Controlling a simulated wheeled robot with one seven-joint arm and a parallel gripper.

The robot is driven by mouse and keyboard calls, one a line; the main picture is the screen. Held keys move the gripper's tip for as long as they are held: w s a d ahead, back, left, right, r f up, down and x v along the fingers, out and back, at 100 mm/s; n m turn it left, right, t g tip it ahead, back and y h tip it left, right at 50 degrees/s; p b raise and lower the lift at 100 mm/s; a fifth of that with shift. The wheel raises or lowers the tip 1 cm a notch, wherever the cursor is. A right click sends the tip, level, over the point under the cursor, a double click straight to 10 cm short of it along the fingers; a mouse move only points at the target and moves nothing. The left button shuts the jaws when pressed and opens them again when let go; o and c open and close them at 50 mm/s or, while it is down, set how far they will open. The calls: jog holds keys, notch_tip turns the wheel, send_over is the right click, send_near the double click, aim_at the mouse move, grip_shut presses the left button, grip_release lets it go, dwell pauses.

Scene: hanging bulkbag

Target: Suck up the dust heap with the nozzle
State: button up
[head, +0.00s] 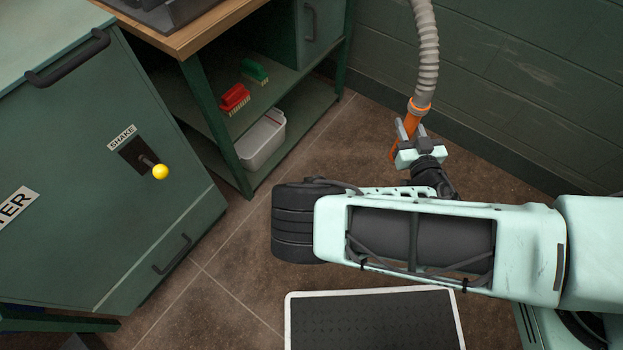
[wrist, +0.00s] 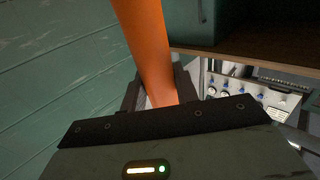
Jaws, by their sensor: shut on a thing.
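The orange nozzle (head: 411,123) hangs at the end of a ribbed grey hose (head: 428,45) in the upper right of the head view. My gripper (head: 409,131) is shut on the nozzle, near the green plank wall. In the wrist view the orange tube (wrist: 147,45) runs up and away from between the dark fingers of my gripper (wrist: 160,92). The nozzle's lower end is largely hidden by my gripper and arm in the head view. I cannot make out the dust heap in either view.
A green cabinet (head: 90,215) with a yellow-knobbed SHAKE lever (head: 160,172) stands left. A bench shelf holds a red brush (head: 235,97) and a green brush (head: 255,70); a white bin (head: 262,140) sits below. A black mat (head: 375,322) lies in front on brown floor tiles.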

jog(key=w+a+f+n+g+y+b, duration=0.1)
jog(key=w+a+f+n+y+b, duration=0.15)
jog(key=a+f+b, duration=1.2)
jog(key=w+a+f+n+g+y+b, duration=0.15)
jog(key=w+a+f+y+b, duration=0.25)
jog(key=a+f+b, duration=1)
jog(key=d+f+b, duration=0.3)
jog(key=f+b, duration=0.9)
jog(key=f, duration=0.4)
jog(key=shift+s+f, duration=0.15)
jog(key=shift+d, duration=0.1)
notch_tip(320, 180, up, 10)
jog(key=p, duration=0.9)
